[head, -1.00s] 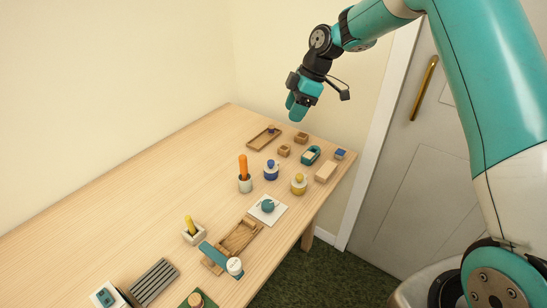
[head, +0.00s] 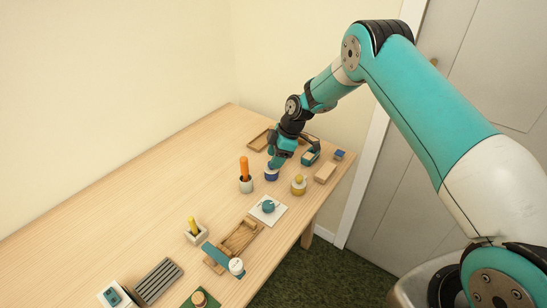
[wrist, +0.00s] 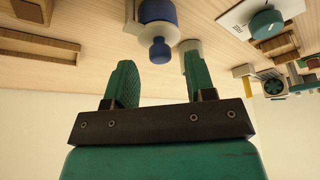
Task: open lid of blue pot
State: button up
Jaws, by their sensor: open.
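The blue pot (head: 271,175) stands on the wooden table, partly hidden behind my gripper (head: 275,162) in the head view. In the wrist view, the blue pot (wrist: 157,14) shows at the top middle, with its round blue lid knob (wrist: 160,50) toward the fingers. The lid looks seated on the pot. My gripper is open and empty (wrist: 158,72). In the wrist picture the knob appears between the two fingertips, but I cannot tell whether they reach around it. No contact is visible.
A similar yellow pot (head: 298,187) stands close to the right. A pale cup with an orange stick (head: 245,179) is at the left. A teal open-topped box (head: 311,156) and a wooden block (head: 325,172) are farther right. The table's left side (head: 120,215) is clear.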

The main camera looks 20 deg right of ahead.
jog(key=shift+x, duration=0.75)
jog(key=c, duration=0.9)
